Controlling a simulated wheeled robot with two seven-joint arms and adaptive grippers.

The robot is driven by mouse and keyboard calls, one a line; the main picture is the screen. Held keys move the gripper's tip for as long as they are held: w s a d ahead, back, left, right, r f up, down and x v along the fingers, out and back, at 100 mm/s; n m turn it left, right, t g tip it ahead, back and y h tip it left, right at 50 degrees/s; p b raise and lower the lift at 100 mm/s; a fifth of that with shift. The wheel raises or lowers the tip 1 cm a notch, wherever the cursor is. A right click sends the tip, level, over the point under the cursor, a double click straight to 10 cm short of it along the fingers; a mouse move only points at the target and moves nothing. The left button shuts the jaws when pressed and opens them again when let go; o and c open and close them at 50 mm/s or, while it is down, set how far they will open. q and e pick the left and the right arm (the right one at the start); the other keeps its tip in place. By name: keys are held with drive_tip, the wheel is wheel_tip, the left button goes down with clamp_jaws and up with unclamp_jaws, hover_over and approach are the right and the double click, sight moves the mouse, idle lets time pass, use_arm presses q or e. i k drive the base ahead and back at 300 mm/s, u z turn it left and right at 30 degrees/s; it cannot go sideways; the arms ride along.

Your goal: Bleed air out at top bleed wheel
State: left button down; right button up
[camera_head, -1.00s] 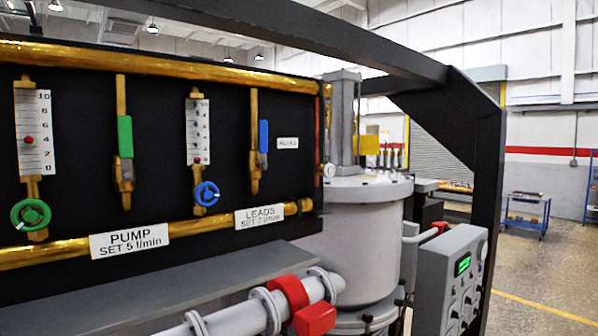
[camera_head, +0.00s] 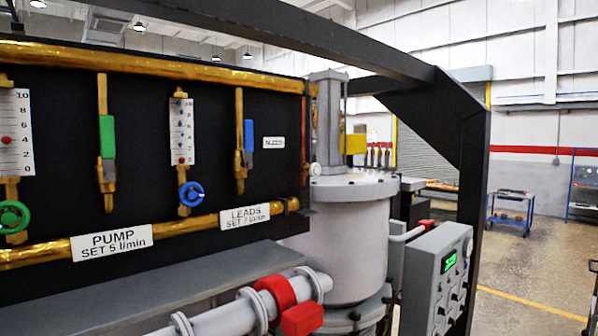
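A small white label (camera_head: 273,142) with blurred lettering, possibly BLEED, is at the right end of the black panel (camera_head: 140,205). A small white round knob (camera_head: 315,169) sits just right of the panel edge, below the label's level; it may be the bleed wheel. A gold top pipe (camera_head: 150,66) runs along the panel's upper edge. A green handwheel (camera_head: 12,216) and a blue handwheel (camera_head: 191,194) sit under two flow gauges. Neither of my grippers shows in the head view.
A dark frame beam (camera_head: 300,45) crosses above the panel and joins a post at right. A grey vessel (camera_head: 345,240), a pipe with red clamps (camera_head: 302,318) and a grey control box (camera_head: 437,275) stand in front. Open floor lies right, with a blue cart (camera_head: 511,222).

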sight(315, 170)
drive_tip(key=z, duration=0.55)
drive_tip(key=k, duration=1.3)
drive_tip(key=z, duration=0.45)
drive_tip(key=i, duration=0.7)
drive_tip(key=u, duration=0.25)
